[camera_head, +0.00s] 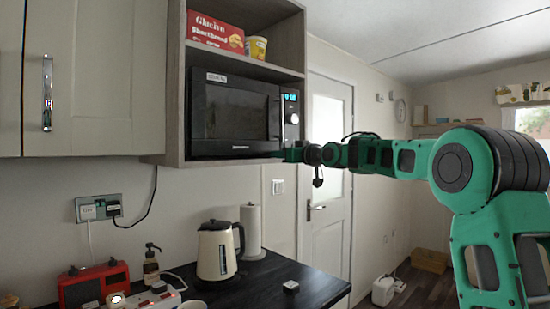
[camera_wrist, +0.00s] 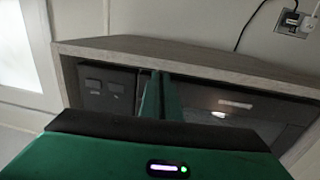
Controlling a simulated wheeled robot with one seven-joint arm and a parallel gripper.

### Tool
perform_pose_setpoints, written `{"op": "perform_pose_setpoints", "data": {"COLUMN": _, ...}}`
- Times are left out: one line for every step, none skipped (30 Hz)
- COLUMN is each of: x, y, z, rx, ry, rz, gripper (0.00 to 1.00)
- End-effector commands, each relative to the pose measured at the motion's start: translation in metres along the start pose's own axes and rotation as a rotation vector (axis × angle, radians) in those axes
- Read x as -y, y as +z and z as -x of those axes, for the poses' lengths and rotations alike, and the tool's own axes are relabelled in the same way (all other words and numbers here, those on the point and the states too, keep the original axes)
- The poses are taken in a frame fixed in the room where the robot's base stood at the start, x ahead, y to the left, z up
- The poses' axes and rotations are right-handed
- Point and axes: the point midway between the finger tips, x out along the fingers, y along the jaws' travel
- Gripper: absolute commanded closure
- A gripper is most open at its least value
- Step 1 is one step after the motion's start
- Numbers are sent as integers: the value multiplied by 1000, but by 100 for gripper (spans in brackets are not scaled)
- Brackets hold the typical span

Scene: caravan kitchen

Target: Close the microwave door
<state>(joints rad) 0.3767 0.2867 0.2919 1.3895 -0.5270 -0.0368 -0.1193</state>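The black microwave (camera_head: 235,112) sits in an open cabinet niche on the wall. Its dark-windowed door (camera_head: 232,117) looks flush or nearly flush with the front; I cannot tell whether a small gap remains. The control panel (camera_head: 291,117) with a lit blue display is on the right. My gripper (camera_head: 296,154) is at the lower right corner of the microwave, near the panel. In the wrist view, my gripper's green fingers (camera_wrist: 160,92) are close together with nothing visible between them, in front of the microwave's dark front (camera_wrist: 250,120). Contact with the door cannot be told.
The wooden cabinet (camera_head: 172,90) frames the microwave, with a red box (camera_head: 215,32) and a tub (camera_head: 256,47) above it. Below, the dark counter (camera_head: 270,285) holds a kettle (camera_head: 217,250) and a paper roll (camera_head: 251,230). A white door (camera_head: 328,235) stands to the right.

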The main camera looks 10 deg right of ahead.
Motion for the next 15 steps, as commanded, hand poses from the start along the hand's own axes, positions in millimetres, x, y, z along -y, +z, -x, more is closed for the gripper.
{"op": "perform_pose_setpoints", "data": {"x": 4, "y": -9, "z": -3, "rx": -22, "ry": -6, "rz": 2, "gripper": 100}}
{"op": "perform_pose_setpoints", "data": {"x": 4, "y": -9, "z": -3, "rx": -22, "ry": -6, "rz": 2, "gripper": 100}}
{"op": "perform_pose_setpoints", "data": {"x": 3, "y": -8, "z": -4, "rx": -21, "ry": -5, "rz": 2, "gripper": 100}}
{"op": "perform_pose_setpoints", "data": {"x": 2, "y": -8, "z": -4, "rx": -21, "ry": -5, "rz": 2, "gripper": 100}}
{"op": "perform_pose_setpoints", "data": {"x": 2, "y": -7, "z": -5, "rx": -20, "ry": -4, "rz": 2, "gripper": 100}}
{"op": "perform_pose_setpoints", "data": {"x": 1, "y": -7, "z": -5, "rx": -20, "ry": -4, "rz": 1, "gripper": 100}}
{"op": "perform_pose_setpoints", "data": {"x": 1, "y": -6, "z": -6, "rx": -19, "ry": -4, "rz": 1, "gripper": 100}}
{"op": "perform_pose_setpoints", "data": {"x": 0, "y": -6, "z": -6, "rx": -19, "ry": -4, "rz": 1, "gripper": 100}}
{"op": "perform_pose_setpoints", "data": {"x": 0, "y": -5, "z": -7, "rx": -18, "ry": -3, "rz": 0, "gripper": 100}}
{"op": "perform_pose_setpoints", "data": {"x": 0, "y": -4, "z": -7, "rx": -18, "ry": -4, "rz": 0, "gripper": 100}}
{"op": "perform_pose_setpoints", "data": {"x": 0, "y": -4, "z": -7, "rx": -17, "ry": -4, "rz": 0, "gripper": 100}}
{"op": "perform_pose_setpoints", "data": {"x": 0, "y": -4, "z": -7, "rx": -17, "ry": -4, "rz": 0, "gripper": 100}}
{"op": "perform_pose_setpoints", "data": {"x": 0, "y": -4, "z": -6, "rx": -16, "ry": -5, "rz": 0, "gripper": 100}}
{"op": "perform_pose_setpoints", "data": {"x": 0, "y": -4, "z": -4, "rx": -16, "ry": -5, "rz": 0, "gripper": 100}}
{"op": "perform_pose_setpoints", "data": {"x": 0, "y": -4, "z": 0, "rx": -15, "ry": -6, "rz": 0, "gripper": 100}}
